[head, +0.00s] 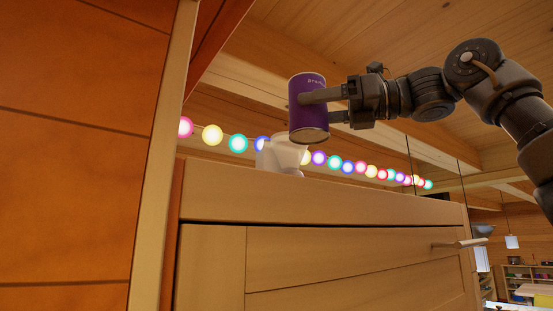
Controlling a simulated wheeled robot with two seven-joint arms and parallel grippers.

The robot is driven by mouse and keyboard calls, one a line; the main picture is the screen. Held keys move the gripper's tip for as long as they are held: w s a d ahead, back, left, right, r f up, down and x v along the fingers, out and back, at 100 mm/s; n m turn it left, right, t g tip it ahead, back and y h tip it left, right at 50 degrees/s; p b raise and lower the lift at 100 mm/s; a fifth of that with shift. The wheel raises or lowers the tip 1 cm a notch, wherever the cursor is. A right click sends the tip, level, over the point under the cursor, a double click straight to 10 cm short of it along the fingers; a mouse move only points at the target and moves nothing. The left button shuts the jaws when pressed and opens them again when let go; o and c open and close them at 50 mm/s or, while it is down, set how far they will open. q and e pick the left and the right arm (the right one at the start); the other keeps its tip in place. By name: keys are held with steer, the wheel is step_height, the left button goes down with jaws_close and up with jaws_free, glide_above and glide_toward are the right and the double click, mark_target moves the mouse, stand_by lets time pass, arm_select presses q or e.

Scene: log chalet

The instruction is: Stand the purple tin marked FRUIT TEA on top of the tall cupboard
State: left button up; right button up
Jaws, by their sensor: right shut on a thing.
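The purple tin (307,120) is in the upper middle of the head view, with small pale lettering near its top that is too small to read. My right gripper (325,107) is shut on its side, with the arm coming in from the right. The tin is nearly upright, slightly tilted, and its underside shows. It is above the top edge of the tall wooden cupboard (340,207). The cupboard's top surface is hidden, as I look from below. My left gripper is not in view.
A white object (283,155) stands on the cupboard top, just behind and left of the tin in the picture. A string of coloured lights (348,167) runs behind. An orange-brown panelled wall (75,150) is close on the left. The cupboard door has a handle (459,244).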

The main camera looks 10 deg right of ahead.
mark_target(321, 109)
steer(key=shift+s+a+f, duration=0.1)
steer(key=shift+s+a, duration=0.1)
steer(key=shift+a, duration=0.05)
steer(key=shift+s+a+f, duration=0.25)
steer(key=shift+a+f, duration=0.05)
steer(key=shift+a, duration=0.25)
steer(key=shift+s+a+f, duration=0.2)
steer(key=shift+a+f, duration=0.05)
steer(key=shift+a, duration=0.3)
steer(key=a+f, duration=0.4)
steer(key=f, duration=0.1)
steer(key=shift+w+a, duration=0.1)
steer(key=shift+w, duration=0.1)
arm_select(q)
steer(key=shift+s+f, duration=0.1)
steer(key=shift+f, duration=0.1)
arm_select(e)
steer(key=shift+s+a+f, duration=0.15)
steer(key=shift+s+a, duration=0.05)
steer(key=shift+a, duration=0.05)
steer(key=shift+s+a+f, duration=0.1)
steer(key=shift+a+f, duration=0.1)
steer(key=shift+f, duration=1.05)
steer(key=shift+w+d+f, duration=0.15)
steer(key=shift+w+f, duration=0.1)
steer(key=shift+f, duration=0.25)
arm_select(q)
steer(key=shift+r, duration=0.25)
arm_select(e)
steer(key=shift+s, duration=0.1)
